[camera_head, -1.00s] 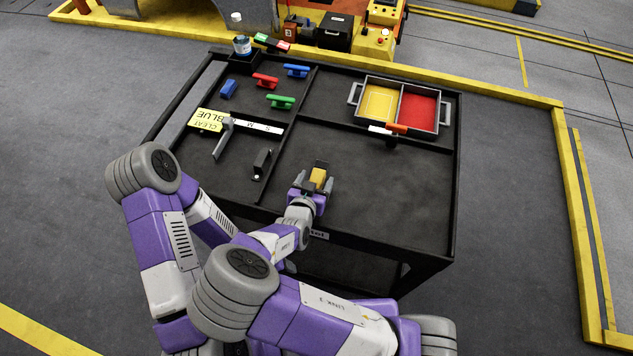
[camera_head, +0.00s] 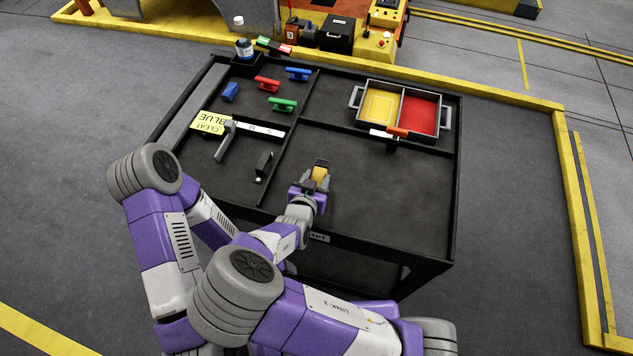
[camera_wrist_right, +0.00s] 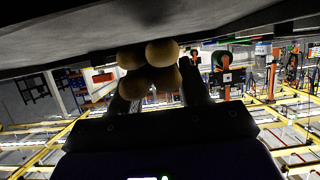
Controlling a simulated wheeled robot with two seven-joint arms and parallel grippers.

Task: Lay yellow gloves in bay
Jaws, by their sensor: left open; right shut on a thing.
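My right gripper (camera_head: 319,177) is over the front right bay of the black cart (camera_head: 400,200), close to the long divider. It is shut on the yellow gloves (camera_head: 320,174), which show as a small yellow piece between the fingers. In the right wrist view the gloves (camera_wrist_right: 162,53) show as tan rounded ends between the fingers, close under a dark surface. I cannot tell whether they touch it. My left gripper cannot be made out; my arms cover the area below the cart's front edge.
A tray (camera_head: 445,117) with yellow and red compartments stands in the back right bay, an orange-handled tool (camera_head: 397,132) at its front. Blue, red and green cleats (camera_head: 282,104) lie in the back left bay. A grey-handled tool (camera_head: 226,138) and black block (camera_head: 264,163) are nearer. The front right bay is mostly clear.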

